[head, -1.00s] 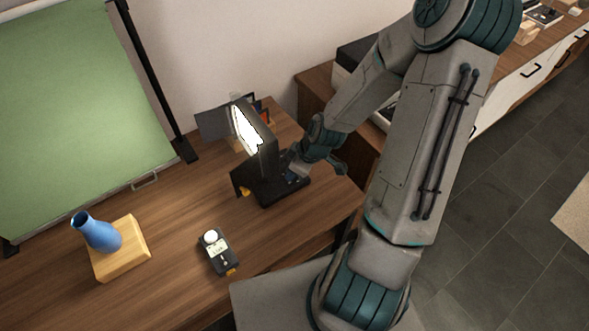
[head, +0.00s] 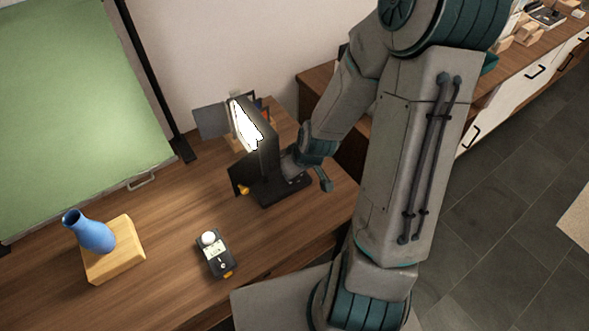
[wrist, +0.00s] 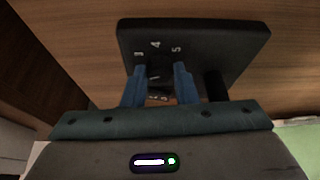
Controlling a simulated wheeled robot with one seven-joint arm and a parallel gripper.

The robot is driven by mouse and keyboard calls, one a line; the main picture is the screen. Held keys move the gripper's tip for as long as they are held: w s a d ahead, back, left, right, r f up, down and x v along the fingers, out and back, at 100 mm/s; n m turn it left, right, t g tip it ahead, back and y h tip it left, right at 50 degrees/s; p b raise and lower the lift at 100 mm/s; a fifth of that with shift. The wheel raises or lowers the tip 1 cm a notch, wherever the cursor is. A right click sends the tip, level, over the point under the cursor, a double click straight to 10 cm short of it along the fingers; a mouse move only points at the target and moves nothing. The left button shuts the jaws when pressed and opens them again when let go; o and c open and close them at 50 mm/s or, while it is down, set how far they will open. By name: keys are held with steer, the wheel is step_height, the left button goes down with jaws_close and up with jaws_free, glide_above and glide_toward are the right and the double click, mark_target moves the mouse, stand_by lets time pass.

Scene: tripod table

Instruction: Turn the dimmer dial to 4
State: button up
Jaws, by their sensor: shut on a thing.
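The dimmer dial (wrist: 156,84) sits on the black base (wrist: 245,38) of a lit lamp. The numbers 3, 4 and 5 show beyond the dial in the wrist view, with 4 near the middle. A small white mark shows between my fingers, pointing roughly towards 4; its exact setting is hard to read. My gripper (wrist: 160,70) has its blue fingers shut on the dial, one on each side. In the head view the lamp's bright panel (head: 246,126) faces left, and my wrist hides the dial.
A light meter (head: 215,254) lies on the wooden table in front of the lamp. A blue vase (head: 92,234) stands on a wooden block (head: 112,262) at left. A green backdrop (head: 75,100) stands behind.

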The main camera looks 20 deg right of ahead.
steer(key=o, duration=1)
